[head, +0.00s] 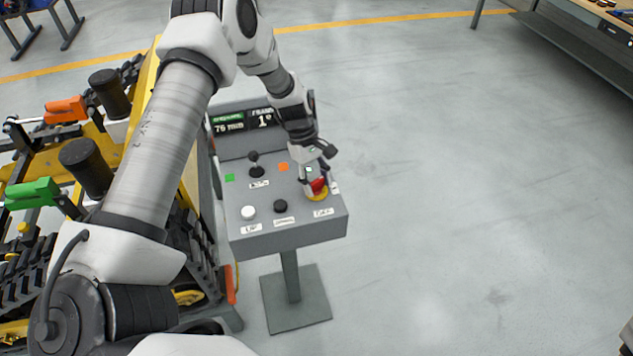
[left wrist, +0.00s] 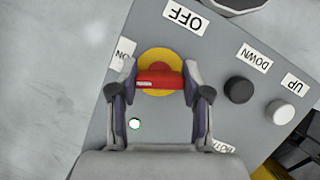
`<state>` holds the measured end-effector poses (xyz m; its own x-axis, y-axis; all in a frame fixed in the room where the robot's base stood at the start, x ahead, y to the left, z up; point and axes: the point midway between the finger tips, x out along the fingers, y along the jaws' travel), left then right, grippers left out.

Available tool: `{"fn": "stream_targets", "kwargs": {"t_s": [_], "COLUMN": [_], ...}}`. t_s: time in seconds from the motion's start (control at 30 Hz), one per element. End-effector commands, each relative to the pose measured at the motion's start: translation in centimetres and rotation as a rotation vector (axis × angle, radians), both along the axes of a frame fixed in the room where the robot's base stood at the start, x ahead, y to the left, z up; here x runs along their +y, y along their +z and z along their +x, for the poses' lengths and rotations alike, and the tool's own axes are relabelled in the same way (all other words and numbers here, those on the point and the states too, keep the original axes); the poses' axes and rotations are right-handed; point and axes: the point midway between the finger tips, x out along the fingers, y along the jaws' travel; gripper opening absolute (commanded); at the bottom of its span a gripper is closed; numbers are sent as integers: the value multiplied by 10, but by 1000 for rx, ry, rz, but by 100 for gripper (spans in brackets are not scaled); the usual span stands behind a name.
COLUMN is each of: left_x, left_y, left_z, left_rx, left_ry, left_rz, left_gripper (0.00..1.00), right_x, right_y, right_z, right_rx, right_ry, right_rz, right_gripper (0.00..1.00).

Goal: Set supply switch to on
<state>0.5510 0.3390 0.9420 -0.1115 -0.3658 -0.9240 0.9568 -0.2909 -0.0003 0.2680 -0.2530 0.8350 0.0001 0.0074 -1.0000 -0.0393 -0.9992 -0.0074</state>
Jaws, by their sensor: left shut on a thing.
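The supply switch is a red bar handle (left wrist: 160,81) on a round yellow plate (left wrist: 158,57), on the sloped grey control panel (head: 290,228). In the head view the red handle (head: 318,186) is at the panel's right side, partly covered by my gripper. My left gripper (left wrist: 160,85) is shut on the handle, one finger at each end. In the left wrist view the bar lies nearly level, its white mark at the left end, on the side of the ON label (left wrist: 124,53). The OFF label (left wrist: 185,17) is above it.
Black (left wrist: 238,89) and white (left wrist: 279,112) buttons sit beside the switch, labelled DOWN and UP. A small pale lamp with a green edge (left wrist: 134,123) is near the fingers. A black joystick (head: 255,165) stands on the panel. A yellow-framed carrier is left; floor right is clear.

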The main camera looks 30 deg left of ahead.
Motion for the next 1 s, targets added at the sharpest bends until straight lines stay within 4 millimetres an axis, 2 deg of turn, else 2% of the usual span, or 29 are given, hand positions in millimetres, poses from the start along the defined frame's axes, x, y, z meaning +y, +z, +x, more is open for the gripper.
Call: {"fn": "stream_targets", "kwargs": {"t_s": [0.2,0.5,1.0], "left_x": [0,0,0], "left_y": [-2,-2,-1], "left_z": [0,0,-1], "left_rx": [1,1,1], "left_ry": [-186,-354,-413], "left_rz": [1,0,-1], "left_gripper": [13,13,13], "right_x": [0,0,0], "right_y": [-8,-13,-14], "right_z": [0,0,0], "right_rx": [0,0,0], "right_ry": [0,0,0], "right_rz": [0,0,0], "right_gripper": [40,40,40]}}
